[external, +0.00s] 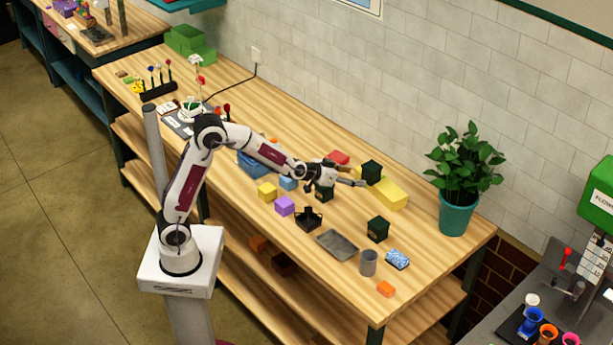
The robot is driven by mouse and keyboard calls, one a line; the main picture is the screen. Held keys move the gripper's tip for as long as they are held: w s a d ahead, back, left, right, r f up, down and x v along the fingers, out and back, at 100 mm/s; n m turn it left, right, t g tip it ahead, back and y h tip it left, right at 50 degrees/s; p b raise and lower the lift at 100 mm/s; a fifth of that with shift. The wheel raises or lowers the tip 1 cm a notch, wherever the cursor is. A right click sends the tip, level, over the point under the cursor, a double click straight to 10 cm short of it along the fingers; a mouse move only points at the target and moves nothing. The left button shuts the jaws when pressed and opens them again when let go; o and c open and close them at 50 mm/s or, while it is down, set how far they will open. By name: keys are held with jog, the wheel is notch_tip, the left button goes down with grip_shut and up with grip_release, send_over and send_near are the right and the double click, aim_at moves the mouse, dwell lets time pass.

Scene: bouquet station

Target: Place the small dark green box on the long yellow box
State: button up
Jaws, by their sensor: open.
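The long yellow box (391,194) lies toward the back of the wooden table. A small dark green box (371,171) appears to rest on its left end, upright. A second dark green box (377,229) stands on the table in front of the yellow box. A third dark green box (325,195) is partly hidden under my wrist. My gripper (353,175) is open with its fingers pointing right, just left of the dark green box at the yellow box. I cannot tell whether a finger touches that box.
A red block (338,157), yellow cube (267,191), purple cube (285,205) and black holder (308,217) are near my arm. A grey tray (337,244), grey cup (368,262), blue sponge (397,259) and orange block (386,289) are in front. A potted plant (458,215) stands right.

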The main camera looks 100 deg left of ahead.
jog(key=s+d+r+m+g+h, duration=0.1)
jog(key=s+d+r+m+h, duration=0.15)
jog(key=s+d, duration=0.65)
jog(key=s+d+r+m+h, duration=0.25)
jog(key=s+d+r, duration=0.2)
jog(key=d, duration=0.85)
jog(key=s+d+f+g, duration=0.1)
jog(key=s+d, duration=0.1)
jog(key=s, duration=0.6)
jog(key=s+d+f+m+g+h, duration=0.1)
jog(key=s+d+f, duration=0.1)
jog(key=s, duration=0.6)
jog(key=s+d+f+g, duration=0.1)
jog(key=s+d+g, duration=0.1)
jog(key=s, duration=0.7)
jog(key=shift+d+f+m+h, duration=0.3)
jog(key=shift+d+m, duration=0.1)
jog(key=shift+d, duration=0.25)
jog(key=shift+o, duration=0.6)
jog(key=shift+w+r, duration=0.1)
jog(key=shift+w, duration=0.05)
